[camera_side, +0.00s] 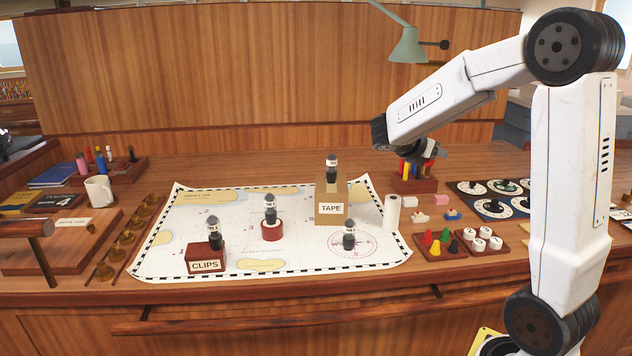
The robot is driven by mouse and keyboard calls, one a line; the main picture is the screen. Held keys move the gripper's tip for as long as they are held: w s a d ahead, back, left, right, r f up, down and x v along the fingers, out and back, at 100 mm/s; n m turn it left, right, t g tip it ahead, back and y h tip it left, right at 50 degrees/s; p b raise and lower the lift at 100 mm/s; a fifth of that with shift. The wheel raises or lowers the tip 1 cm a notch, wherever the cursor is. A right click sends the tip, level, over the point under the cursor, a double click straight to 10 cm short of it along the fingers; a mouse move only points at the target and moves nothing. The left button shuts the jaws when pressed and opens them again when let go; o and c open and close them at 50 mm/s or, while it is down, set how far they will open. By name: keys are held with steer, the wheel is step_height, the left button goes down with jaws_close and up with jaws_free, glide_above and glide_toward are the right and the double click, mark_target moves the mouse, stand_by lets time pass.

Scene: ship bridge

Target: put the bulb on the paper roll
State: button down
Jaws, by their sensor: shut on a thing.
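The paper roll (392,213) is a white cylinder standing upright at the right edge of the chart, with nothing on its top. My gripper (428,158) is up and to the right of the roll, in front of a wooden holder of coloured pens. It is shut on a small dark thing, which I take to be the bulb; its shape is mostly hidden by the jaws and hard to make out against the pens. Similar dark pieces with pale bands stand on the clips box (206,263), the red round tin (271,232), the tape box (331,214) and the bare chart.
The chart (190,223) covers the middle of the desk. The pen holder (414,186) stands behind the roll. Trays of coloured cones (442,245) and white round pieces (482,244) lie to its right. A mug (98,191) stands at the left.

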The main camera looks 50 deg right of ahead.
steer(key=shift+w, duration=0.1)
steer(key=shift+w+d+f, duration=1.35)
steer(key=shift+w+f, duration=0.2)
steer(key=shift+w, duration=0.2)
steer(key=shift+w+d+f, duration=1.4)
steer(key=shift+w+f, duration=0.15)
steer(key=shift+w, duration=0.25)
steer(key=shift+w+d+f, duration=1.35)
steer(key=shift+w+f, duration=0.2)
steer(key=shift+w, duration=0.2)
steer(key=shift+w+d+f, duration=0.1)
steer(key=shift+f, duration=0.1)
steer(key=shift+w+d+f, duration=0.1)
steer(key=shift+f, duration=1.55)
steer(key=shift+f, duration=0.2)
